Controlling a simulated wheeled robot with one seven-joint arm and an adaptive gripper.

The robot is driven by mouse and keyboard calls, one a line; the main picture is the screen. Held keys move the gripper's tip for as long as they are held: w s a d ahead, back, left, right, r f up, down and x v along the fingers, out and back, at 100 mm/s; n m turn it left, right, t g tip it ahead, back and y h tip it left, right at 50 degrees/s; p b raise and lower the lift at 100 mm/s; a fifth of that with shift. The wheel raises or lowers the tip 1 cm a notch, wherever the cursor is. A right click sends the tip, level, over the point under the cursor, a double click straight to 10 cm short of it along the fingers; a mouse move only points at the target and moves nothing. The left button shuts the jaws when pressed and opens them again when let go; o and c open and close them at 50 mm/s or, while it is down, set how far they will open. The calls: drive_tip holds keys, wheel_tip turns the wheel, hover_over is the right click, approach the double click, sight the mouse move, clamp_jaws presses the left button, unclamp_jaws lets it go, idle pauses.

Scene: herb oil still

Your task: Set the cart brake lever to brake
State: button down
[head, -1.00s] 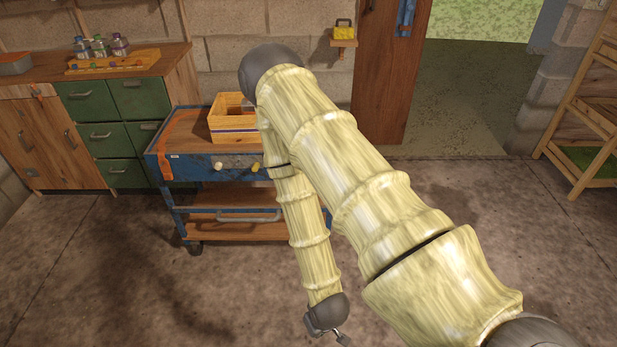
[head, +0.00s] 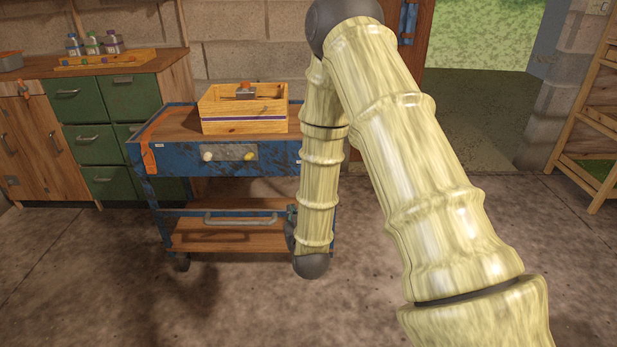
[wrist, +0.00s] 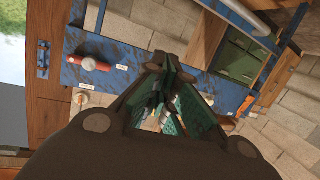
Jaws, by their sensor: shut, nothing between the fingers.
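The blue cart (head: 185,168) stands ahead of me with an open wooden top and a lower shelf. In the wrist view a red-handled lever (wrist: 90,63) sticks out from the cart's blue metal (wrist: 125,50), with small white labels beside it. I take it for the brake lever; the label words are too small to read. In the head view my arm covers that part of the cart. My gripper (wrist: 168,75) is shut and empty, with the lever to its left in the wrist view and apart from it. In the head view the gripper is mostly hidden behind my forearm.
A wooden crate (head: 240,110) sits on the cart top. Green drawers (head: 95,145) stand left. The floor ahead of the cart is clear.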

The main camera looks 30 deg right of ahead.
drive_tip(key=w+d+r+m+t+h+b, duration=0.3)
drive_tip(key=d+r+h+b, duration=0.3)
drive_tip(key=d+r+b, duration=0.2)
drive_tip(key=shift+w+r+t+h+b, duration=0.35)
drive_tip(key=shift+w+r+b, duration=0.25)
drive_tip(key=shift+b, duration=0.6)
drive_tip(key=shift+d, duration=0.1)
drive_tip(key=w+d+b, duration=0.4)
drive_tip(key=w+b, duration=0.2)
drive_tip(key=w, duration=0.2)
drive_tip(key=shift+d+f, duration=0.3)
drive_tip(key=shift+d, duration=0.1)
